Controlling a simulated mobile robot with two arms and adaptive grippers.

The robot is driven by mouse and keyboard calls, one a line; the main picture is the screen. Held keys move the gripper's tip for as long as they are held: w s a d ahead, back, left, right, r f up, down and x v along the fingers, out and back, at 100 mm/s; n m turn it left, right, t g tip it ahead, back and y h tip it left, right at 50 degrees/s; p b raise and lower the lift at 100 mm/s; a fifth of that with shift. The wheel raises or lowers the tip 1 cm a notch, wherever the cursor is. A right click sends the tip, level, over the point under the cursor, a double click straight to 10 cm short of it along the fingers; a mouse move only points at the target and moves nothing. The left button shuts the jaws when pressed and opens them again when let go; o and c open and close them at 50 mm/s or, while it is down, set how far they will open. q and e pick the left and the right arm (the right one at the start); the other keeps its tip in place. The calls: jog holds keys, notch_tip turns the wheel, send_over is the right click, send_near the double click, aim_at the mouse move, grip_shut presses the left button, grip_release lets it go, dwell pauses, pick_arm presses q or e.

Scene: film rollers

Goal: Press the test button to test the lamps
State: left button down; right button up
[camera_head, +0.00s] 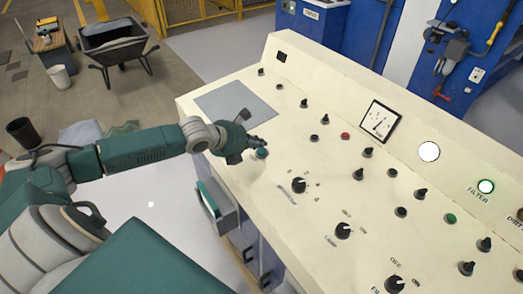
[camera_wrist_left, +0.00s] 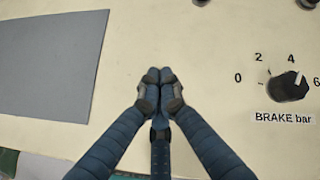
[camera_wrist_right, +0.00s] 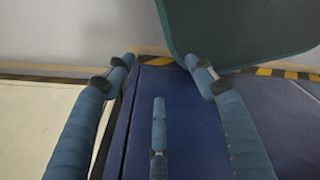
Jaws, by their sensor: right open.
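The cream control panel (camera_head: 325,150) slopes across the head view. My left gripper (camera_head: 258,142) is over its front left part, with its fingertips close to a green button (camera_head: 262,153); I cannot tell if they touch. In the left wrist view the left gripper (camera_wrist_left: 160,75) has its fingertips together, with nothing between them, and the button is hidden. No label for a test button is readable. A white lamp (camera_head: 429,151) and a green-rimmed lamp (camera_head: 486,186) look bright. My right gripper (camera_wrist_right: 165,75) is open and empty in the right wrist view.
Near the left gripper are a grey plate (camera_head: 236,106) and the BRAKE knob (camera_wrist_left: 288,87). Several black knobs, a red button (camera_head: 345,136) and a dial gauge (camera_head: 379,121) cover the panel. A wheelbarrow (camera_head: 113,45) stands on the floor at the back left.

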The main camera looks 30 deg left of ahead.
pick_arm(q)
jog(key=shift+f, duration=0.1)
dwell(0.3)
jog(key=shift+f, duration=0.3)
jog(key=shift+f+b, duration=0.3)
jog(key=shift+f, duration=0.2)
dwell(0.8)
jog(key=shift+r, duration=0.1)
jog(key=shift+r+p, duration=0.8)
jog(key=shift+p, duration=0.15)
jog(key=r+p, duration=0.5)
jog(key=shift+s+a, duration=0.1)
jog(key=shift+s, duration=0.15)
dwell(0.5)
